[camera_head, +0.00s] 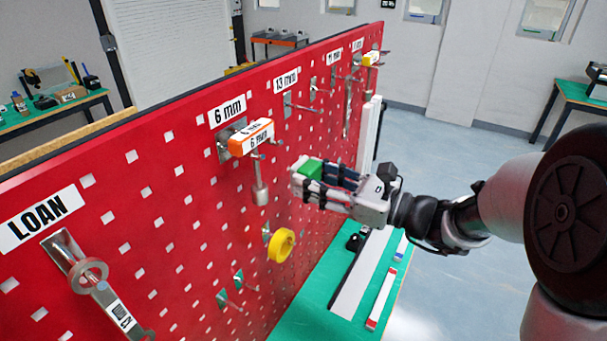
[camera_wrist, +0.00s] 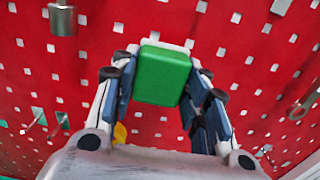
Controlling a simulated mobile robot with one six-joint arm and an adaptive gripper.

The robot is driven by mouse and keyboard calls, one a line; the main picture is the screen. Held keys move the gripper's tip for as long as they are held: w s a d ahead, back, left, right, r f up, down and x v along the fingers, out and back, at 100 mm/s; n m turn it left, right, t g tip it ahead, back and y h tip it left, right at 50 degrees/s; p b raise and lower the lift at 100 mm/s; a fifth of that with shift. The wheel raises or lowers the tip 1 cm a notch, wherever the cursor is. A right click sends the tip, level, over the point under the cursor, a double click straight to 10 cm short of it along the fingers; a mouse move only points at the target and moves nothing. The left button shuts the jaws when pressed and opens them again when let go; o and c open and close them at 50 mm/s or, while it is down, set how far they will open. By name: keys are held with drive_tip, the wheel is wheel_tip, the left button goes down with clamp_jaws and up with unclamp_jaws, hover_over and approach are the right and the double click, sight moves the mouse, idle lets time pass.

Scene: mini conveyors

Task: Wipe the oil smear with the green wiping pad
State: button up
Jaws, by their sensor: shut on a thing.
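The green wiping pad (camera_wrist: 162,75) is a small block with a white layer on its far side. It is between the fingers of my gripper (camera_wrist: 160,82), which is shut on it. In the head view the pad (camera_head: 312,167) is held at the fingertips, with its white face toward the red board. The pad is close to the board; I cannot tell whether it touches. I cannot make out an oil smear in either view.
The red perforated tool board (camera_head: 180,190) carries labelled hooks. A 6 mm tool with an orange-and-white handle (camera_head: 251,138) hangs left of my gripper. A yellow tape roll (camera_head: 281,245) hangs lower. A green bench (camera_head: 318,290) lies below; open floor (camera_head: 460,130) is to the right.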

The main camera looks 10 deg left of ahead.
drive_tip(key=shift+v, duration=0.9)
drive_tip(key=v, duration=0.3)
